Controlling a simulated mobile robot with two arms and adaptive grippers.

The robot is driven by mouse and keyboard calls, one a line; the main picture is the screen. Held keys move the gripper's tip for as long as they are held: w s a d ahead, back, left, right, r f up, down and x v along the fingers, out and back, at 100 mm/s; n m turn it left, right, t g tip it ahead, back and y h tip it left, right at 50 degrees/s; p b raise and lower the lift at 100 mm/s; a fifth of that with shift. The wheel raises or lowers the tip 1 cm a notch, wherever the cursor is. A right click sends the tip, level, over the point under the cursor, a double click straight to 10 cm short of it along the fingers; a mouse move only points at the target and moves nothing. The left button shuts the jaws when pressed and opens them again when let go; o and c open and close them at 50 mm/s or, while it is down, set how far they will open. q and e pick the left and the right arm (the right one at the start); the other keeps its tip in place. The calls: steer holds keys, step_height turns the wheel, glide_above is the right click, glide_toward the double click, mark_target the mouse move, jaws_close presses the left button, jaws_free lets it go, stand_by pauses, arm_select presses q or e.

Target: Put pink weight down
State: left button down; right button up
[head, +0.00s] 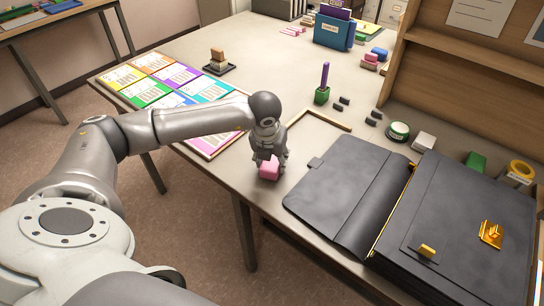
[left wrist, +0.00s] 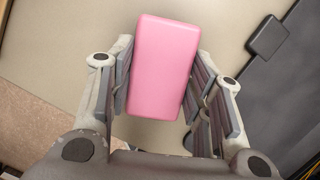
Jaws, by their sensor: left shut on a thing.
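The pink weight (head: 269,170) is a small rounded block. My left gripper (head: 271,158) is shut on it near the table's front edge, left of the dark briefcase. In the left wrist view the pink weight (left wrist: 162,68) sits between both finger pads of my left gripper (left wrist: 163,85), with table surface behind it. I cannot tell whether its underside touches the table (head: 215,100). My right gripper is not in view.
An open dark briefcase (head: 340,190) lies just right of the gripper. Colourful sheets (head: 165,75) lie at the left. A green holder with a purple pen (head: 322,95) and small dark blocks stand farther back.

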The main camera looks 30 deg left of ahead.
arm_select(q)
steer(key=shift+w+f, duration=0.1)
steer(key=shift+f, duration=0.15)
steer(key=shift+f, duration=0.1)
steer(key=c, duration=1.2)
jaws_free()
steer(key=shift+f, duration=0.15)
steer(key=o, duration=0.5)
